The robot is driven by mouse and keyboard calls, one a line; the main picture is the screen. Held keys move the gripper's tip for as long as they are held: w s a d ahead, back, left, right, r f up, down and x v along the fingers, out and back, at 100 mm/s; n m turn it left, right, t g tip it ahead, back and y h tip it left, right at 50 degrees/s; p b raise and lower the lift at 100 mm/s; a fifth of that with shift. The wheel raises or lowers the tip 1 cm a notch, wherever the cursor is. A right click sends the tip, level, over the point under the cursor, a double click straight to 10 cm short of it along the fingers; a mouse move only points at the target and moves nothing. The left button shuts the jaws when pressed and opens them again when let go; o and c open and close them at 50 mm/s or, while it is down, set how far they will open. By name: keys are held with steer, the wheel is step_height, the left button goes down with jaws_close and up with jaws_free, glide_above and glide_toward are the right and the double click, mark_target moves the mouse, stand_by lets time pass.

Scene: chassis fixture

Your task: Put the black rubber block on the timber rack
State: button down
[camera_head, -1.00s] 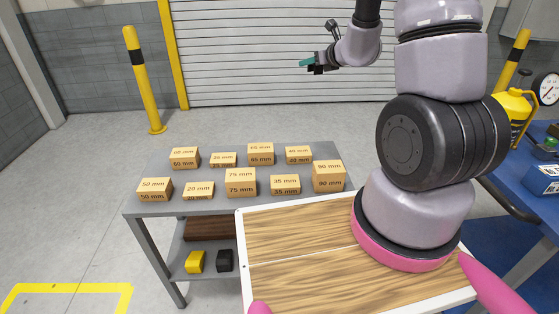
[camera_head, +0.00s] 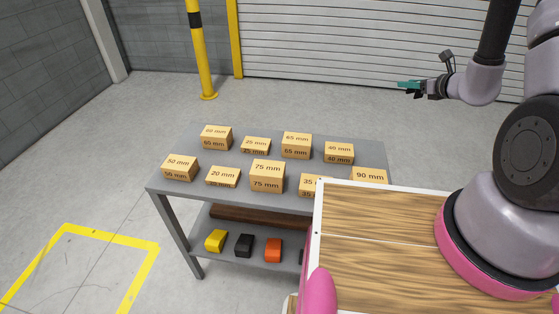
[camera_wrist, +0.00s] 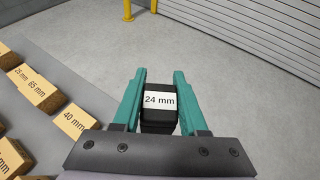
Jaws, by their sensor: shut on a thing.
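My gripper (camera_wrist: 160,77) is shut on a black block (camera_wrist: 159,116) with a white "24 mm" label, held between its teal fingers in the wrist view. In the head view my gripper (camera_head: 409,89) is raised at the upper right, beyond the grey table; the block is hard to make out there. I take the grey two-level table (camera_head: 225,195) with labelled timber blocks on top to be the timber rack, but cannot be sure. Another black block (camera_head: 244,245) lies on its lower shelf.
Timber blocks, such as the 75 mm block (camera_head: 267,176), stand in two rows on the tabletop. A yellow block (camera_head: 216,240), an orange block (camera_head: 273,250) and a brown plank (camera_head: 260,217) lie below. A yellow post (camera_head: 203,60) stands behind. The floor at left is clear.

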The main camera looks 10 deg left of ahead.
mark_target(362, 145)
steer(key=a+f+n+g+y, duration=0.2)
steer(key=a+f, duration=0.1)
steer(key=f, duration=0.4)
steer(key=a+f+n+g+y, duration=0.2)
steer(key=a+f+n, duration=0.1)
steer(key=f, duration=0.5)
steer(key=a+f+n+g+y, duration=0.2)
steer(key=a+f, duration=0.1)
steer(key=f, duration=0.5)
steer(key=shift+w+a+f+n, duration=0.1)
steer(key=shift+a+f+n, duration=0.2)
steer(key=shift+a, duration=0.1)
steer(key=shift+f, duration=0.1)
steer(key=shift+c, duration=2.2)
jaws_free()
